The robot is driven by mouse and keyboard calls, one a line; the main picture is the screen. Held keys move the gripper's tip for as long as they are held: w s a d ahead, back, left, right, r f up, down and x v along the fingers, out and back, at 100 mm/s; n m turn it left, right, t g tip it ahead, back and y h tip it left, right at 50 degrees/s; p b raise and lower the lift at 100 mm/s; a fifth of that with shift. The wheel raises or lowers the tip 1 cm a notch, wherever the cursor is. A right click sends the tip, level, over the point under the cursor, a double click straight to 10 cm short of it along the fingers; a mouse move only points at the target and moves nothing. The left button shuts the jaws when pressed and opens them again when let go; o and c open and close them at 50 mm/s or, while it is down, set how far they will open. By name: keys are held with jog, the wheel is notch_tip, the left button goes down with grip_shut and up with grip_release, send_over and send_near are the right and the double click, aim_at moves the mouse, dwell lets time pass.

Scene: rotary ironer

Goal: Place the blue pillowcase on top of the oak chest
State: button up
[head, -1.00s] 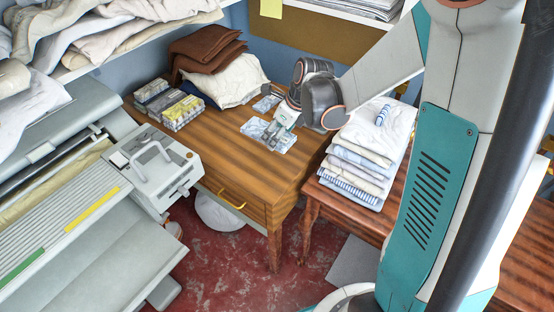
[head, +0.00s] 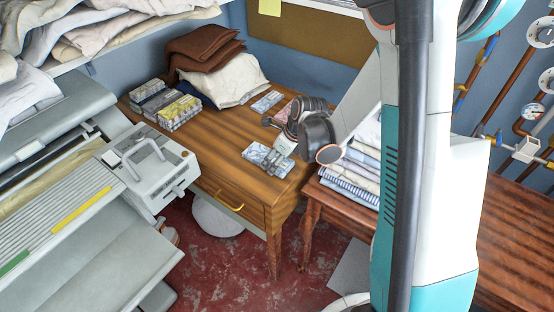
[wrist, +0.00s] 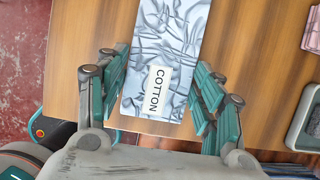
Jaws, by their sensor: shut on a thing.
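The blue-grey patterned folded cloth (wrist: 170,45) with a white COTTON label fits the blue pillowcase. It lies between the fingers of my gripper (wrist: 162,88), which is shut on it. In the head view my gripper (head: 283,150) and the cloth (head: 262,157) are over the front right part of a brown wooden drawer unit (head: 205,150). I cannot tell whether the cloth touches the top. This unit has a yellow handle and legs; I cannot tell whether it is the oak chest.
Patterned packs (head: 178,111), a cream cloth (head: 222,80) and brown cloths (head: 203,47) lie at the back of the unit. Folded linens (head: 350,178) stand on the right table (head: 510,235). The ironer (head: 60,220) is at left.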

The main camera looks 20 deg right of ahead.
jog(key=shift+f, duration=0.1)
jog(key=o, duration=1.1)
jog(key=shift+c, duration=0.2)
jog(key=shift+d+r, duration=0.1)
jog(key=shift+r, duration=0.4)
jog(key=p+v, duration=0.4)
jog(key=v, duration=0.7)
jog(key=shift+r, duration=0.15)
jog(key=shift+s, duration=0.1)
